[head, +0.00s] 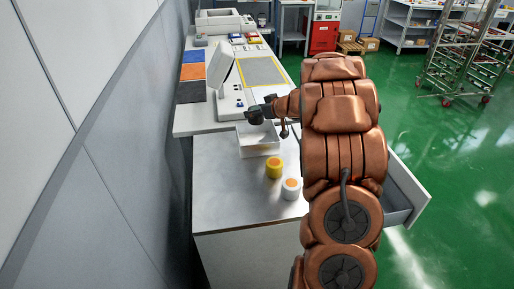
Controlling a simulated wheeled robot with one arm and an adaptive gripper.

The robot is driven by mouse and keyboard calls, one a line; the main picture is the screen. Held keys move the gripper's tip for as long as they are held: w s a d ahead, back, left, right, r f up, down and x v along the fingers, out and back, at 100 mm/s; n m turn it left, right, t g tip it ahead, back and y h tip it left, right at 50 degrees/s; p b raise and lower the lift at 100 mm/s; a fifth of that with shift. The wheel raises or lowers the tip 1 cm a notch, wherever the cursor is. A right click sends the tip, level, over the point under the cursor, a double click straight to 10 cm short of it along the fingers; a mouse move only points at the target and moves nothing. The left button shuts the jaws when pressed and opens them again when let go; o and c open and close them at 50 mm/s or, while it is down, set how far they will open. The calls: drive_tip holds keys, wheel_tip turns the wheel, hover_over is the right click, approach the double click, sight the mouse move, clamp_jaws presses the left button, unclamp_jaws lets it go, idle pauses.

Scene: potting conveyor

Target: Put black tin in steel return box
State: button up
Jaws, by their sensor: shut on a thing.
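My gripper (262,110) is at the end of my copper arm, over the far side of a pale open box (259,152) on the counter. It is shut on a small dark object, which looks like the black tin (255,117). The tin and the dark fingers are hard to tell apart. The box looks like the steel return box, and its visible floor looks empty. The gripper and tin appear above its back edge; their exact height over it cannot be told.
A yellow tin (274,169) and a white tin with an orange top (291,190) stand on the counter (228,200) in front of the box. An open drawer (409,190) sticks out at right. A white device (222,66) stands behind the box.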

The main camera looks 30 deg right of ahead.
drive_tip(key=shift+d+f, duration=0.15)
drive_tip(key=shift+f, duration=4.95)
drive_tip(key=shift+f, duration=0.1)
drive_tip(key=o, duration=1.2)
